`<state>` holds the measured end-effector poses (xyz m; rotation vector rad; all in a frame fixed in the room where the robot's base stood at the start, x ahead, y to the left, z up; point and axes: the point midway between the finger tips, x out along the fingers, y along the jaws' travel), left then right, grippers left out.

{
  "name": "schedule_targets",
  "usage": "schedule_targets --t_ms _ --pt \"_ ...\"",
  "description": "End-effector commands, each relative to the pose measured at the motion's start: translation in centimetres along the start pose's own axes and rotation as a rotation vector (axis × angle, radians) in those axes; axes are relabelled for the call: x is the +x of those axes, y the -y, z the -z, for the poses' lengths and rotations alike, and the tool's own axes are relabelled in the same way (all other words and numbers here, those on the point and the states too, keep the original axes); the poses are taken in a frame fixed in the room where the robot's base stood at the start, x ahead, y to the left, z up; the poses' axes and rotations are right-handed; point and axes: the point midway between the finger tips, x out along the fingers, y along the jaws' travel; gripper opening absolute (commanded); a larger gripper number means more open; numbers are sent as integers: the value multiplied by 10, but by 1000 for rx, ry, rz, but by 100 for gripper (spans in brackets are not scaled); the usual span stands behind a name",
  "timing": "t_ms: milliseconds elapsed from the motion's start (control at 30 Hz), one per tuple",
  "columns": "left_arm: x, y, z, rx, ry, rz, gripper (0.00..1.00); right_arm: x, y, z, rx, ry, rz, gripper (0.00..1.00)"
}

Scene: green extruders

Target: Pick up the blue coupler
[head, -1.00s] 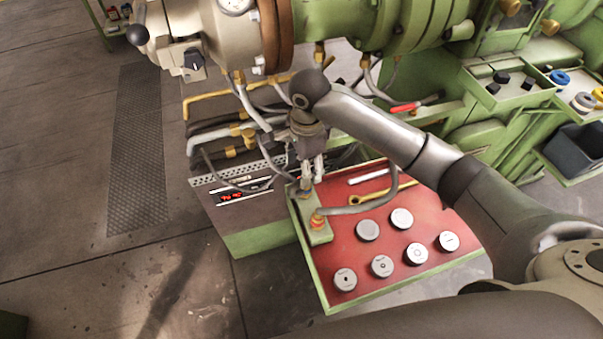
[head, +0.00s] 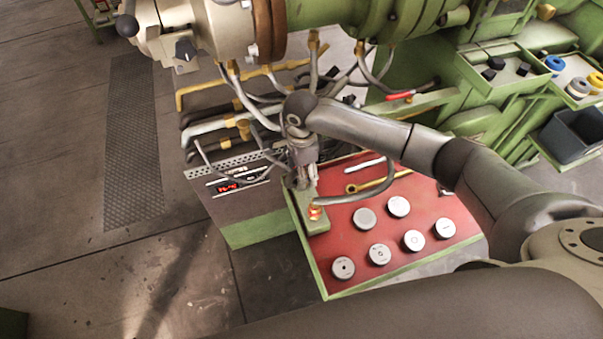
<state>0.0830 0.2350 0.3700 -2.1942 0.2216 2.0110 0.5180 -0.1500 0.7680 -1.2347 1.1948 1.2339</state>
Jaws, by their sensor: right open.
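The blue coupler (head: 554,64) is a short blue ring-shaped piece. It rests on a green shelf (head: 541,82) at the upper right, near a white and blue piece and a yellow one. My right gripper (head: 303,182) points down over the left edge of the red tray, beside a grey cable and above a green block. It is open, and its fingertips partly merge with the fittings behind. It is far to the left of the blue coupler. My left gripper is out of view.
The red tray (head: 330,268) holds several round discs, a yellow wrench (head: 382,182) and a white stick. Hoses and brass fittings hang from the green machine (head: 335,30) close to my right gripper. A dark bin (head: 572,135) stands below the shelf. Floor at left is clear.

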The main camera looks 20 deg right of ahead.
Motion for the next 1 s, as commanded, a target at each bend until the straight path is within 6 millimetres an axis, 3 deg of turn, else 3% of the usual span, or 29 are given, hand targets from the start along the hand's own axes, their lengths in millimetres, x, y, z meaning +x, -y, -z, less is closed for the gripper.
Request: schedule_targets --t_ms 300,733,1000 --pt "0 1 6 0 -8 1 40 5 0 0 -1 1 2 54" --pt "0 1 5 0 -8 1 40 4 0 0 -1 1 2 0" --pt "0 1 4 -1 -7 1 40 3 1 0 -1 2 3 0"
